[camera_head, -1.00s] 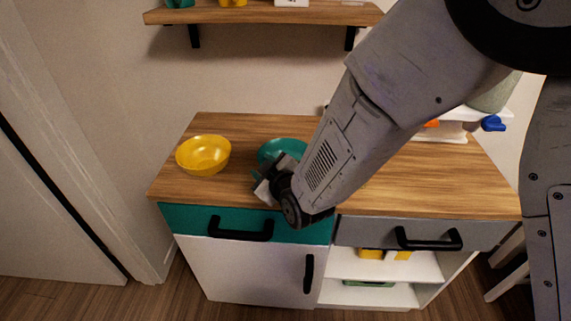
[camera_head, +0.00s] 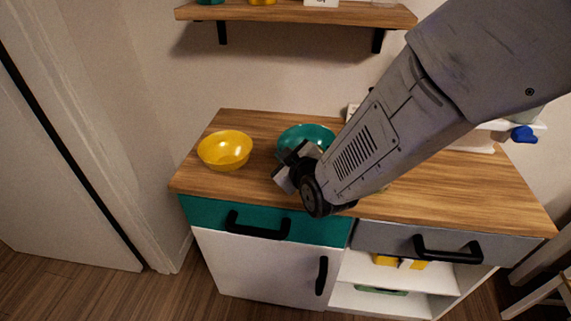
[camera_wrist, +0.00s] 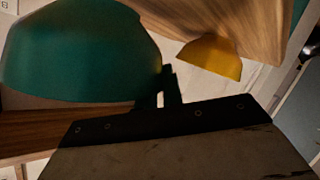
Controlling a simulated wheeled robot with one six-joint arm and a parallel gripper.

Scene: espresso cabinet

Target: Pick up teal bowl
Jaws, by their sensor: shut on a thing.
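The teal bowl (camera_head: 306,136) is over the wooden cabinet top, partly hidden behind my gripper and arm in the head view. My gripper (camera_head: 287,160) is at the bowl's near left side and is shut on its wall. In the wrist view the teal bowl (camera_wrist: 80,50) fills the upper left, and the dark gripper fingers (camera_wrist: 168,88) meet its edge. I cannot tell whether the bowl is clear of the wood.
A yellow bowl (camera_head: 225,150) stands to the left on the cabinet top (camera_head: 440,185); it also shows in the wrist view (camera_wrist: 210,58). A wall shelf (camera_head: 300,13) with several items hangs above. A white object with a blue part (camera_head: 523,134) is at the right, behind my arm.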

